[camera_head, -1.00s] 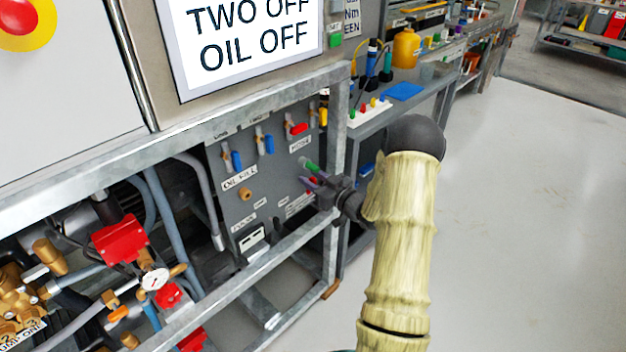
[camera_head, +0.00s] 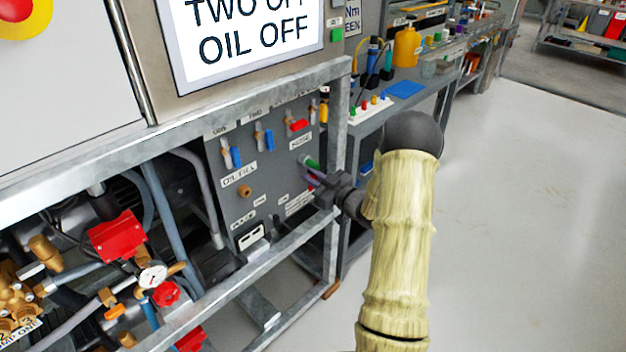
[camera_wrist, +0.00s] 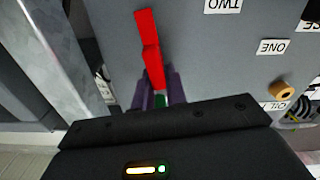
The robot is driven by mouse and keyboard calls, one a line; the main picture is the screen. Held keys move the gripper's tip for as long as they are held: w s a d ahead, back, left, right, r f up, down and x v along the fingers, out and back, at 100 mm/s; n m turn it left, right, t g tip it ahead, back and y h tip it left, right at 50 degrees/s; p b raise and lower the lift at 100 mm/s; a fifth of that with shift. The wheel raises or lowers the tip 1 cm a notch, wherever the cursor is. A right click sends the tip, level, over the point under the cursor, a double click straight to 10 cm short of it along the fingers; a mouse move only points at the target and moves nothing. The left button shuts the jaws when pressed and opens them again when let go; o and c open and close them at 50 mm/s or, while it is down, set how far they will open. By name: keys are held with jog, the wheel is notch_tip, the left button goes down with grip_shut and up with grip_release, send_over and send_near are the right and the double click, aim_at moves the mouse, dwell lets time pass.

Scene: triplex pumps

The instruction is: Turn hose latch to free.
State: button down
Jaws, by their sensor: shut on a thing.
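The hose latch shows in the wrist view as a red lever (camera_wrist: 148,45) running from between my fingers across the grey panel. A green part (camera_wrist: 160,101) sits between the fingers; in the head view it is a small green piece (camera_head: 308,162) under a label that seems to read HOSE (camera_head: 299,142). My gripper (camera_head: 314,176) reaches the panel's lower right part from the right. Its purple fingers (camera_wrist: 160,88) are shut around the latch. The fingers hide part of the latch, and its exact angle is hard to read in the head view.
A steel frame post (camera_head: 336,130) and a lower rail (camera_head: 270,243) stand close to my gripper. Blue handles (camera_head: 236,157), a red handle (camera_head: 299,125) and a brass knob (camera_head: 243,191) are on the panel. A workbench (camera_head: 425,85) stands behind. The floor at right is clear.

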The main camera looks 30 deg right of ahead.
jog(key=n+b, duration=0.3)
jog(key=shift+s+a+f, duration=0.1)
jog(key=shift+a+f, duration=0.15)
jog(key=shift+f, duration=0.1)
jog(key=n+b, duration=0.1)
jog(key=b, duration=0.1)
jog(key=n+b, duration=0.1)
jog(key=n, duration=0.1)
jog(key=n+b, duration=0.2)
jog(key=shift+s+a+f+b, duration=0.1)
jog(key=shift+a+f+b, duration=0.2)
jog(key=shift+f, duration=0.05)
jog(key=n+b, duration=0.2)
jog(key=b, duration=0.1)
jog(key=n+b, duration=0.2)
jog(key=b, duration=0.1)
jog(key=shift+s+a+f, duration=0.1)
jog(key=shift+a+f, duration=0.05)
jog(key=shift+f, duration=0.2)
jog(key=n+b, duration=0.2)
jog(key=b, duration=0.1)
jog(key=shift+f+n, duration=0.1)
jog(key=shift+n, duration=0.2)
jog(key=shift+n+b, duration=0.6)
jog(key=shift+b, duration=0.1)
jog(key=c, duration=1.4)
grip_release()
jog(key=shift+c, duration=0.2)
jog(key=shift+s, duration=0.1)
